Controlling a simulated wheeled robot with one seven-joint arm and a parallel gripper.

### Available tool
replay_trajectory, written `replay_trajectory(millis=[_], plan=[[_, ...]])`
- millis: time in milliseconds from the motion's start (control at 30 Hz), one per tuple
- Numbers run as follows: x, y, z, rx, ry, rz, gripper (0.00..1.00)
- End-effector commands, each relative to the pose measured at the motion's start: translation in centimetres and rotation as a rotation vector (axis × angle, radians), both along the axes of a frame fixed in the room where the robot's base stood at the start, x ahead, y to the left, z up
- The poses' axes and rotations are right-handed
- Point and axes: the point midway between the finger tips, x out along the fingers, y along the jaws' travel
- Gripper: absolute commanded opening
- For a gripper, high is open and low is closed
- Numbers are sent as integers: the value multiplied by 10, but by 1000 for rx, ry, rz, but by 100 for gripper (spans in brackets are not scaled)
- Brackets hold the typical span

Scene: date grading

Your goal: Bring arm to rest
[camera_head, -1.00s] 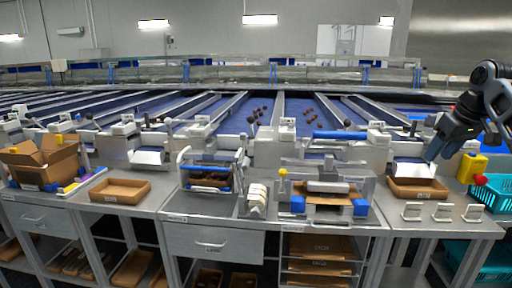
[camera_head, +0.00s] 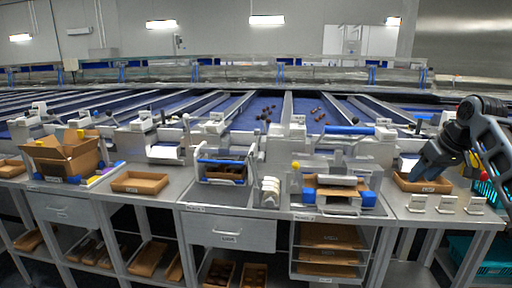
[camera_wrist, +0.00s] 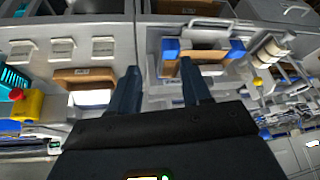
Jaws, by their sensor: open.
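My gripper (camera_head: 424,171) is at the right of the head view, above the brown tray (camera_head: 408,183) at the right end of the bench. In the wrist view its two dark fingers (camera_wrist: 158,90) stand wide apart with nothing between them. The brown tray also shows in the wrist view (camera_wrist: 85,76), left of the fingers. My arm reaches in from the right edge of the head view and hides part of the bench behind it.
Several small white holders (camera_head: 446,204) stand along the right front edge. A teal basket (camera_head: 485,192) is partly hidden behind my arm. A blue-cornered fixture (camera_head: 338,197) and an open cardboard box (camera_head: 62,158) stand further left. Blue conveyor lanes (camera_head: 240,118) carry dark dates behind.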

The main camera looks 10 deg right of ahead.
Motion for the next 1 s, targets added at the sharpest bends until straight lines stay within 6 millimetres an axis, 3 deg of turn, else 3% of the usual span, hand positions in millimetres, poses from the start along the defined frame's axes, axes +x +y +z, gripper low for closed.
replay_trajectory(millis=[233,467,767,1000], plan=[[4,51,-65,41,-72,11,48],[-10,127,-148,100,-183,1,48],[-66,216,-231,156,-316,-47,48],[-137,271,-273,176,-406,-95,48]])
